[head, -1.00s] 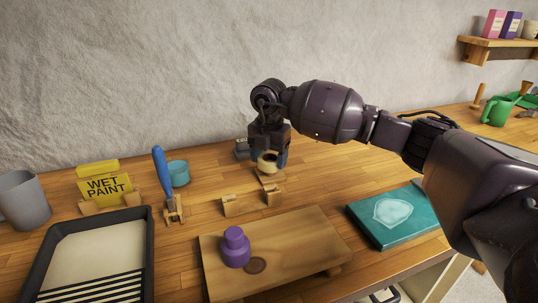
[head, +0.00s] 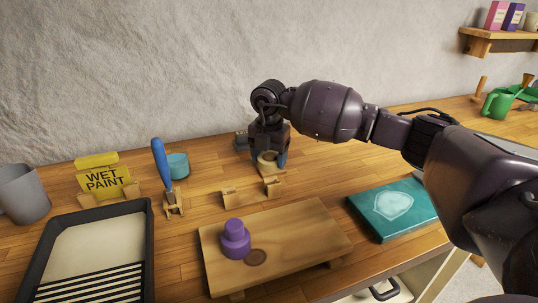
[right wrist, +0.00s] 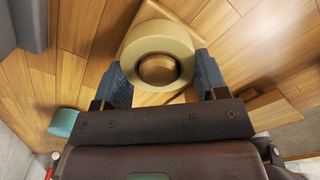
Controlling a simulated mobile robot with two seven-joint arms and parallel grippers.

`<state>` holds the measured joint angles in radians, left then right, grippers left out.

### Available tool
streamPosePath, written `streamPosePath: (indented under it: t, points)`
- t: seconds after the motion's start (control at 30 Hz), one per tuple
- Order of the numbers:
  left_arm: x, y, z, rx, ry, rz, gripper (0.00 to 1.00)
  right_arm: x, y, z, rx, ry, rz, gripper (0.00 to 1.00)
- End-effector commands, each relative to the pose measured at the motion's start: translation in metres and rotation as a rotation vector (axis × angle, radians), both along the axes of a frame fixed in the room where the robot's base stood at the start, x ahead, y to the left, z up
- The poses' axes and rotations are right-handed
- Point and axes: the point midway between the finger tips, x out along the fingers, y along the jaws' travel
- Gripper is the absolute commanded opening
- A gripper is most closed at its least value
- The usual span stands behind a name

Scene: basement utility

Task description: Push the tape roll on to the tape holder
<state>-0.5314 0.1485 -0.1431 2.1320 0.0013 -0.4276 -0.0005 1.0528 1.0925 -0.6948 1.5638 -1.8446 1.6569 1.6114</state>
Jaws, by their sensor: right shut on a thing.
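The tape roll (head: 267,163) is a pale tan ring. My right gripper (head: 268,157) points down and is shut on it, with a finger on each side of the ring in the right wrist view (right wrist: 163,82). The tape holder is a light wooden base (right wrist: 146,16) beneath the roll, partly hidden by it. A round brown wooden post (right wrist: 158,70) shows inside the roll's hole. I cannot tell how far down the post the roll sits. My left gripper is not in view.
A notched wooden stand (head: 245,194) is just in front of the holder.

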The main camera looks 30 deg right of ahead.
Motion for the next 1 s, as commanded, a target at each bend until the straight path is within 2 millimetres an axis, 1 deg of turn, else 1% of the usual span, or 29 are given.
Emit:
streamPosePath:
  t: [0.07,0.1,0.27,0.3,0.67,0.77,1.0]
  points:
    - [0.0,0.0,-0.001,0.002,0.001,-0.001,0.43,0.0,0.0,-0.003,0.0,0.002,0.0,0.42]
    - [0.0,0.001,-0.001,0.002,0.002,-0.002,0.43,0.0,0.0,-0.003,-0.001,0.002,0.0,0.69]
    - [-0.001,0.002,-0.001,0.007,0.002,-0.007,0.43,0.0,0.0,-0.003,0.0,0.002,0.0,0.94]
    - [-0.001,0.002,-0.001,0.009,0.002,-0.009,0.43,0.0,0.0,-0.003,0.0,0.002,0.0,0.96]
    - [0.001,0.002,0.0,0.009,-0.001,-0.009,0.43,0.0,0.0,-0.003,-0.001,0.002,0.0,0.96]
    - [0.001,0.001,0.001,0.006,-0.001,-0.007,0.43,0.0,0.0,0.012,0.0,-0.004,0.0,0.96]
    - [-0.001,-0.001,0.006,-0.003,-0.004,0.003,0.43,0.0,0.0,0.059,-0.001,-0.006,0.0,0.96]
